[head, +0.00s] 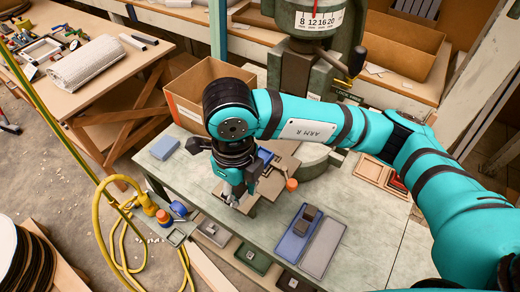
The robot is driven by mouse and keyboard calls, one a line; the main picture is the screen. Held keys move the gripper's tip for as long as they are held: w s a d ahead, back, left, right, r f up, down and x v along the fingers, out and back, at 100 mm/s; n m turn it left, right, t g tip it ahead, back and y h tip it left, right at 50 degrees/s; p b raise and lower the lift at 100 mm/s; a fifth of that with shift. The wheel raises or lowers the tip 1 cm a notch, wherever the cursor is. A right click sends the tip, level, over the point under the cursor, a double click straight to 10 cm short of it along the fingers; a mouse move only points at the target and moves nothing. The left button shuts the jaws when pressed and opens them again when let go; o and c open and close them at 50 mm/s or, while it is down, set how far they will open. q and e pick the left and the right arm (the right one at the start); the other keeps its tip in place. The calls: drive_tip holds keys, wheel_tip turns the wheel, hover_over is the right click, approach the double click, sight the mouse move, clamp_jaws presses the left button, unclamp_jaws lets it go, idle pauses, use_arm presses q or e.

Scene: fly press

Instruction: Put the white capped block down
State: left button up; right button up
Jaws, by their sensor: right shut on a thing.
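My right gripper (237,194) points down over the left part of the grey-green bench (375,235), in front of the press. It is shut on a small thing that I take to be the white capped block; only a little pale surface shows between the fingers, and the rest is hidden. I cannot tell whether the block touches the surface beneath it. My left gripper is out of view.
A green press (310,68) with a numbered dial stands behind. A cardboard box (187,92) is behind my wrist. A blue tray (293,243) with dark blocks lies right, beside a grey tray (322,247). An orange-topped piece (291,185) is near my gripper.

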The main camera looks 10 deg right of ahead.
drive_tip(key=p, duration=0.5)
hover_over(263, 157)
drive_tip(key=shift+s+a+f, duration=0.1)
drive_tip(key=shift+s+f, duration=0.15)
drive_tip(key=shift+f, duration=0.35)
wheel_tip(263, 157, down, 3)
drive_tip(key=shift+w+f+p, duration=0.1)
drive_tip(key=shift+w+p, duration=0.05)
drive_tip(key=shift+p, duration=0.9)
drive_tip(key=shift+f, duration=0.2)
drive_tip(key=shift+f, duration=0.1)
